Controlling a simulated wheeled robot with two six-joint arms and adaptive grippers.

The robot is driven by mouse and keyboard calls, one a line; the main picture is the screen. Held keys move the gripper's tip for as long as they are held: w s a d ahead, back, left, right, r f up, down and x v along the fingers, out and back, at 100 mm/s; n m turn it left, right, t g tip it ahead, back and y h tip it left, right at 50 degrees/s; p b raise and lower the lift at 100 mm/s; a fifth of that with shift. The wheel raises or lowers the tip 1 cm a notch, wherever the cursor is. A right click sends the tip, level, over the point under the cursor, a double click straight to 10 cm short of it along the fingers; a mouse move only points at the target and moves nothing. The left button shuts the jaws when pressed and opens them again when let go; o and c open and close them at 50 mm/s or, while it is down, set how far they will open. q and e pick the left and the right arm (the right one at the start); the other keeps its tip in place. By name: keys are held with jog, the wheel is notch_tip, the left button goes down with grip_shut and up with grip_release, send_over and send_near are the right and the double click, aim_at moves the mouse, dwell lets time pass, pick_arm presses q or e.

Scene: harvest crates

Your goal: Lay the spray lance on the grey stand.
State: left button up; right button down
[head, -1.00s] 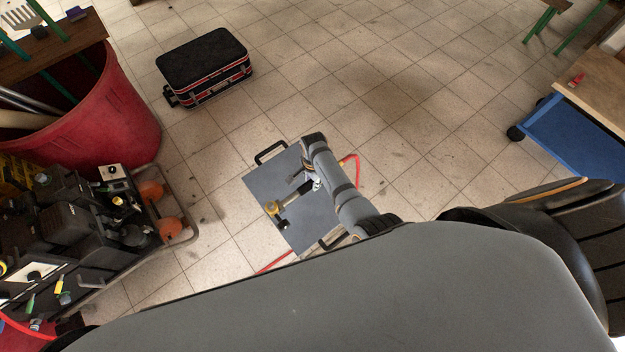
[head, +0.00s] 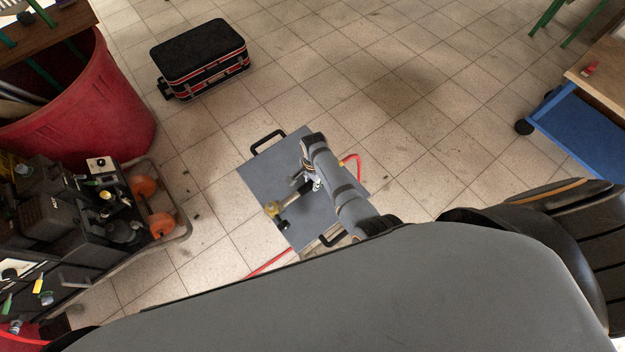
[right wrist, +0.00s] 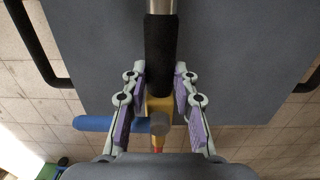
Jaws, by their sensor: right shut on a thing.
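The spray lance (head: 272,209) shows over the grey stand (head: 262,180) in the head view, its yellowish end pointing left, a black part beside it. My right gripper (head: 307,183) is shut on the lance above the plate; my arm hides part of both. In the right wrist view, the lance's black grip (right wrist: 161,60) and metal tube run out over the stand (right wrist: 90,60), with a yellow body and blue part (right wrist: 95,123) near the gripper (right wrist: 160,88). I cannot tell whether the lance touches the plate. My left gripper is not in view.
The stand has black handles (head: 267,143) at two ends. A red hose (head: 270,262) lies by it. A cart (head: 185,222) and a red bin (head: 90,110) stand left, a black suitcase (head: 200,60) behind. A blue-sided table (head: 580,130) is at right. Floor between is clear.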

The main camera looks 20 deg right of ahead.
jog(key=shift+f+b, duration=0.3)
jog(key=shift+f, duration=0.5)
jog(key=c, duration=1)
grip_release()
